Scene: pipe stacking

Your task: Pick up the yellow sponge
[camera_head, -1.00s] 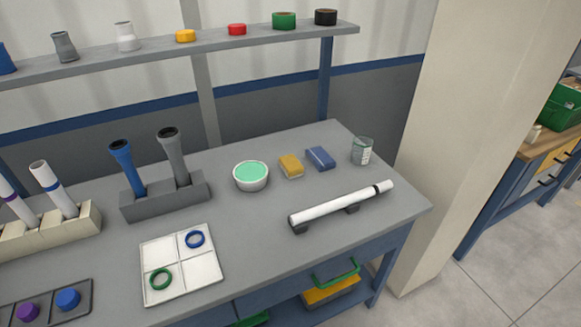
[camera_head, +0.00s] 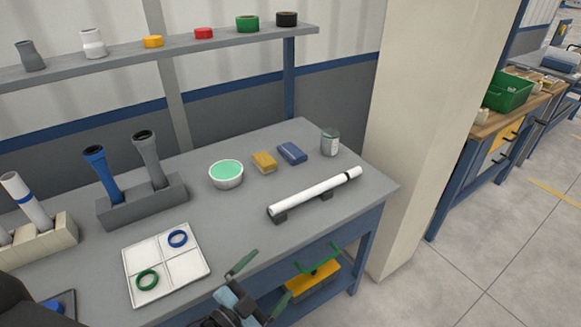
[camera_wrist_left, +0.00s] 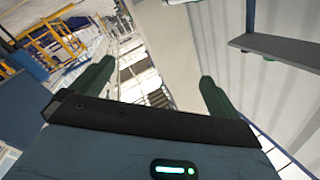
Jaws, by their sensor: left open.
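The yellow sponge (camera_head: 264,162) lies flat on the grey workbench (camera_head: 330,235), between a white bowl with green contents (camera_head: 226,174) and a blue block (camera_head: 292,153). My left gripper (camera_head: 262,286) shows at the bottom of the head view, in front of the bench's front edge, well short of the sponge. Its green fingers are apart with nothing between them. In the left wrist view the fingers (camera_wrist_left: 150,85) are also spread and empty, and the sponge does not show there. My right gripper is not in view.
A white pipe (camera_head: 315,194) rests on dark supports in front of the sponge. A glass beaker (camera_head: 330,142) stands to the right. A white divided tray (camera_head: 166,264) holds a blue and a green ring. A grey holder (camera_head: 143,202) has two upright pipes. A shelf (camera_head: 200,51) runs behind.

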